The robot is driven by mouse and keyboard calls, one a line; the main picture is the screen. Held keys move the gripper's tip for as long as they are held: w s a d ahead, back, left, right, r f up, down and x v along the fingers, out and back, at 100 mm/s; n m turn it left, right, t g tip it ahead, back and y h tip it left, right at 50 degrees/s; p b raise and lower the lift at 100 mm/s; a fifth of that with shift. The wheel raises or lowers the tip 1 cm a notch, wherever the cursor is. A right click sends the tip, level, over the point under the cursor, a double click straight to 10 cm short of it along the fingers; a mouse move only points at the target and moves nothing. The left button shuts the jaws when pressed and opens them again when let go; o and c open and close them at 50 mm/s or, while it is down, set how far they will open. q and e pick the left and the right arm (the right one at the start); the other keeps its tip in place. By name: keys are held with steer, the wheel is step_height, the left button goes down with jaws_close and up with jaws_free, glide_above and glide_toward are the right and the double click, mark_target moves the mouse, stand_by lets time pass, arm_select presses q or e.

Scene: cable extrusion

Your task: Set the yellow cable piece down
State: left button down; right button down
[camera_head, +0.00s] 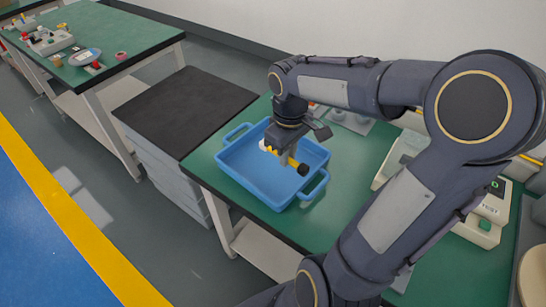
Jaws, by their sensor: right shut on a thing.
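The yellow cable piece (293,162) has a black end toward the lower right and a white part toward the upper left. My right gripper (284,157) is shut on it, over the blue tray (257,178). The fingers partly cover the cable piece. I cannot tell whether it touches the tray floor or hangs just above it. The tray has a handle at each end, and its visible floor is bare. My left gripper is not in view.
The tray stands on a green-topped table (353,160). A dark-topped grey cabinet (185,108) adjoins it on the left. A white device with a green button (484,224) stands at the right. Another green workbench (125,38) holds several small items at the upper left.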

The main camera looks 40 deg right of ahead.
glide_above(277, 166)
step_height(277, 166, down, 7)
steer(key=shift+a+f, duration=0.1)
step_height(277, 166, down, 3)
steer(key=shift+f+b, duration=0.1)
steer(key=shift+b, duration=0.35)
steer(key=shift+f, duration=0.1)
steer(key=c, duration=1.4)
jaws_free()
